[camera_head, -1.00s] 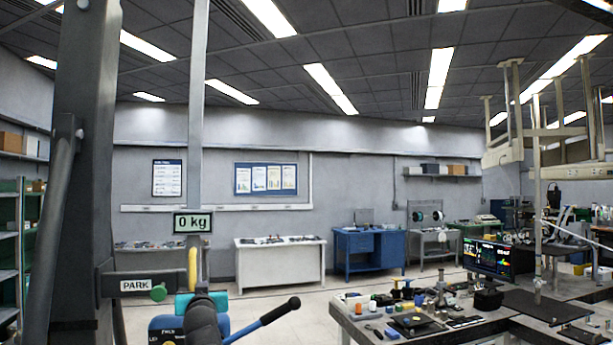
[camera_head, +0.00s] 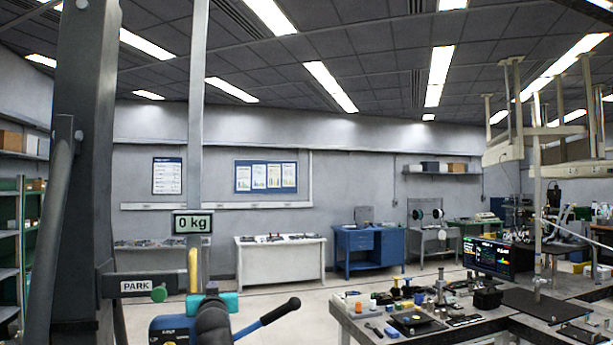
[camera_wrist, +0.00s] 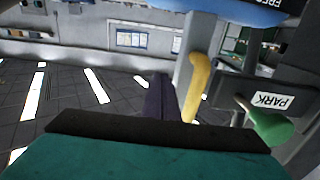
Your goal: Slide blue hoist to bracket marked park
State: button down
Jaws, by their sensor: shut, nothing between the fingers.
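The blue hoist (camera_head: 165,325) shows at the bottom left of the head view, with much of it hidden behind my arm. Its blue body (camera_wrist: 245,10) also shows along the top of the wrist view. A yellow upright piece (camera_head: 193,270) stands above it. The bracket marked PARK (camera_head: 136,287), with a green knob (camera_head: 159,293), juts from the dark column just left of the yellow piece. My gripper (camera_head: 211,286) is shut and empty, just right of the yellow piece; in the wrist view my dark fingers (camera_wrist: 160,97) are beside it. Whether they touch is unclear.
A blue bar with a black end (camera_head: 290,304) slants up to the right of my arm. A grey post (camera_head: 196,130) carries a 0 kg display (camera_head: 193,223). A cluttered workbench (camera_head: 368,335) is at the lower right. Open floor lies behind.

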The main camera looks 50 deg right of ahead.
jog(key=v, duration=0.9)
jog(key=shift+s+a, duration=0.2)
dwell(0.3)
dwell(0.4)
